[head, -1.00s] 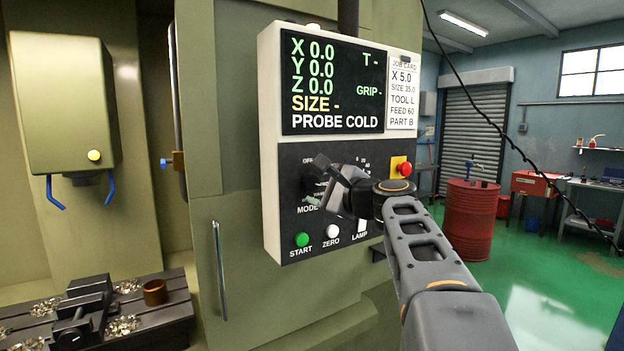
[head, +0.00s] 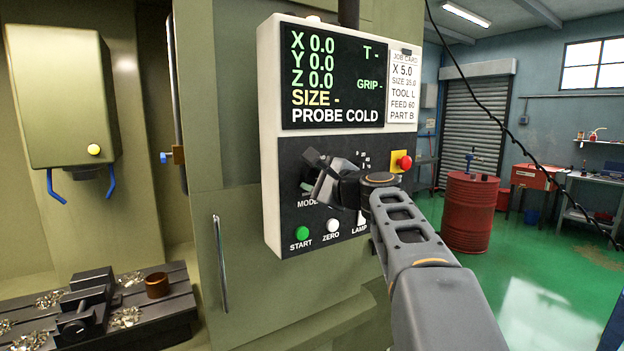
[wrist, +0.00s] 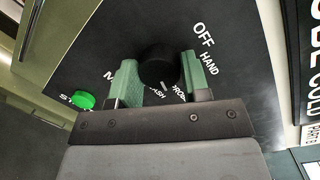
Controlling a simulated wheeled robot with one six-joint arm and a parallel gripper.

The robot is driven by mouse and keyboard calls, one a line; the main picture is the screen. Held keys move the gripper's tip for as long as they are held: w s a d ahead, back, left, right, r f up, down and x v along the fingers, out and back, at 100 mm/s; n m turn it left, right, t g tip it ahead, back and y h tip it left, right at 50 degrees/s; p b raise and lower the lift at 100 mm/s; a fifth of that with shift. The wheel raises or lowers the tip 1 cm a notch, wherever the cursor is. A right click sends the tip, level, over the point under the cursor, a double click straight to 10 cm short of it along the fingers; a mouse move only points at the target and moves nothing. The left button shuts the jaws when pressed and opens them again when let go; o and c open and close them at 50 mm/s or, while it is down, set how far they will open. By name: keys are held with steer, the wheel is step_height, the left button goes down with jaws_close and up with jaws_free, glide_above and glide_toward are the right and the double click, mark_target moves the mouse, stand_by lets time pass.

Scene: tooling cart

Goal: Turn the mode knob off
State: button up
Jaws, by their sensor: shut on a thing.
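The mode knob (wrist: 157,68) is round and black and sits on the dark control panel (wrist: 110,45). In the wrist view my gripper (wrist: 158,76) has its two green pads on either side of the knob, shut on it. A pale mark near the knob's lower edge points down towards the WASH and PROBE labels. The OFF label (wrist: 203,35) and HAND label (wrist: 209,63) stand to the right of the knob. In the head view my gripper (head: 316,178) covers the knob and most of its labels.
Below the knob are the green START button (head: 301,233), the white ZERO button (head: 333,226) and the LAMP switch (head: 361,218). A red button on a yellow plate (head: 401,162) is to the right. The screen (head: 332,75) reads PROBE COLD. A vise (head: 85,300) stands at lower left.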

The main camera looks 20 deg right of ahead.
steer(key=shift+f, duration=0.1)
steer(key=shift+c, duration=1.4)
steer(key=n+b, duration=0.1)
steer(key=n, duration=0.1)
steer(key=n+b, duration=0.1)
steer(key=b, duration=0.1)
steer(key=shift+f+n, duration=0.2)
steer(key=shift+n, duration=0.2)
steer(key=n+b, duration=0.3)
steer(key=n, duration=0.1)
steer(key=shift+g+h, duration=0.4)
steer(key=n+h+b, duration=0.1)
steer(key=n+b, duration=0.1)
steer(key=n, duration=0.2)
steer(key=shift+a+r, duration=0.1)
steer(key=shift+r, duration=0.05)
steer(key=n+b, duration=0.2)
steer(key=n, duration=0.3)
steer(key=shift+s+r+h, duration=0.1)
steer(key=shift+h, duration=0.3)
steer(key=shift+r+n+h+b, duration=0.15)
steer(key=shift+n+h+b, duration=0.15)
steer(key=shift+n+b, duration=0.75)
steer(key=shift+n, duration=0.55)
